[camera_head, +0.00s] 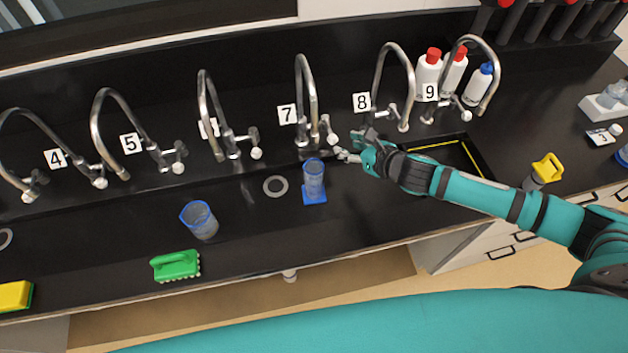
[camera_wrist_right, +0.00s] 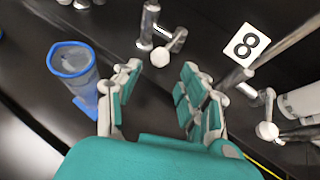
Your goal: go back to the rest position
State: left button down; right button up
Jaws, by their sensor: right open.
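My right gripper (camera_head: 352,150) is open and empty. It hangs over the black counter in front of taps 7 and 8, just right of a blue-rimmed cylinder (camera_head: 314,178) that stands upright. In the right wrist view the open fingers (camera_wrist_right: 155,98) show with nothing between them. The cylinder (camera_wrist_right: 72,72) is left of them there, apart from the fingers. The round tap 7 knob (camera_wrist_right: 160,57) lies beyond the fingertips. My right arm reaches in from the right. My left gripper is not in view.
Numbered curved taps line the back, including tap 7 (camera_head: 308,90) and tap 8 (camera_head: 395,80). A blue-rimmed beaker (camera_head: 199,220), green brush (camera_head: 176,265) and grey ring (camera_head: 275,186) are on the left. A sink (camera_head: 480,172) lies under my right arm. A yellow-topped item (camera_head: 546,168) stands right.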

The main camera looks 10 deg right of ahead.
jog(key=shift+s+d+r, duration=0.15)
jog(key=shift+s+r, duration=0.05)
jog(key=shift+s, duration=0.15)
dwell(0.3)
